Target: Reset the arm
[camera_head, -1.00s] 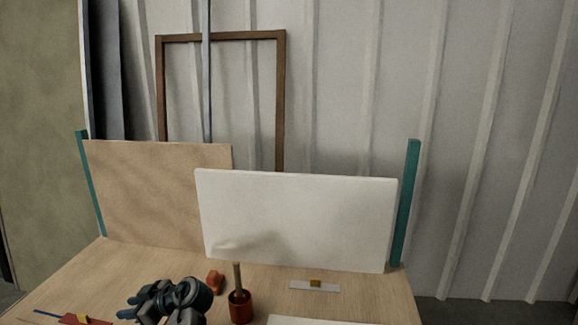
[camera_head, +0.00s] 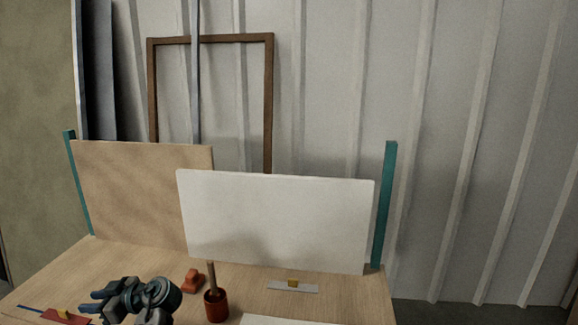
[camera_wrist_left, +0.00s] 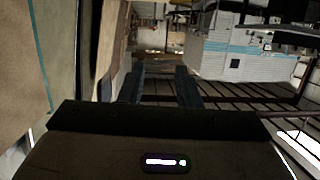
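My left gripper (camera_head: 92,301) is low at the left of the head view, over the wooden table (camera_head: 345,290). Its two fingers point left and stand apart. In the left wrist view the fingers (camera_wrist_left: 159,88) are also spread, with nothing between them. The wrist camera looks out past the table into the room. My right gripper is in neither view.
On the table are a red cup (camera_head: 216,307) with a wooden stick, an orange block (camera_head: 193,281), a grey strip with a yellow piece (camera_head: 293,285) and a red item (camera_head: 66,316). A white board (camera_head: 275,222) and a brown board (camera_head: 140,195) stand behind.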

